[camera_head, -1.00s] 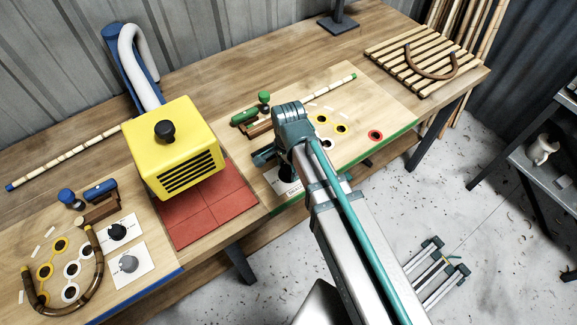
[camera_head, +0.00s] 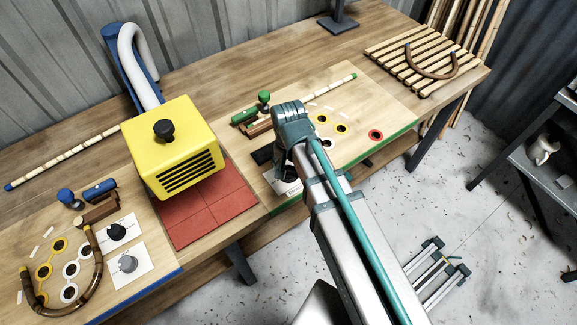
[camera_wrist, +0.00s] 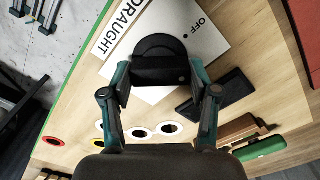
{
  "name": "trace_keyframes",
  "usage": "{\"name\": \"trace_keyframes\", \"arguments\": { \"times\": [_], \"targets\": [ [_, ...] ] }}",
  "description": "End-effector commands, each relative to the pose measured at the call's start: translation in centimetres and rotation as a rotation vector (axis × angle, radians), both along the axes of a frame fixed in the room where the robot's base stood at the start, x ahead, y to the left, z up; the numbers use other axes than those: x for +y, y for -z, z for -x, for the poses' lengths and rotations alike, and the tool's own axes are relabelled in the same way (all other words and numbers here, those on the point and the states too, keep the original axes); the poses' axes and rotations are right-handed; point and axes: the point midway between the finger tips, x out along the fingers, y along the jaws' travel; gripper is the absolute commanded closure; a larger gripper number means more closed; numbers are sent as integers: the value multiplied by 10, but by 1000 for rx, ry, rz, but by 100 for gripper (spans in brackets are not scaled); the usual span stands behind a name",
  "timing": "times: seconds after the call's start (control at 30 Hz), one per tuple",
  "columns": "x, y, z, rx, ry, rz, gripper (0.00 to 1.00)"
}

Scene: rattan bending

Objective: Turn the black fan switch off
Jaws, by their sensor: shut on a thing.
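The black fan switch (camera_wrist: 158,68) is a round knob with a raised grip bar, on a white plate (camera_wrist: 216,35) lettered "DRAUGHT" and "OFF". A black dot marks OFF, at the knob's upper right in the wrist view. My gripper (camera_wrist: 160,80) has one finger on each end of the bar and is shut on it. The bar lies level across the wrist view, with a small pale mark near its right end. In the head view my arm hides the knob, and only part of the white plate (camera_head: 287,185) shows.
A flat black piece (camera_wrist: 218,92) lies beside the plate. A green-handled clamp (camera_head: 245,116) and ringed holes (camera_head: 341,129) are farther back on the board. The yellow heater box (camera_head: 178,150) stands left. The left board has another black knob (camera_head: 117,231) and a grey knob (camera_head: 128,264).

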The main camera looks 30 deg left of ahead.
Motion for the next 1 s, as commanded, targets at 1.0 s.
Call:
{"name": "trace_keyframes", "arguments": {
  "times": [1.0],
  "targets": [
    [1,-1,-1,-1,-771,0,75]
  ]
}}
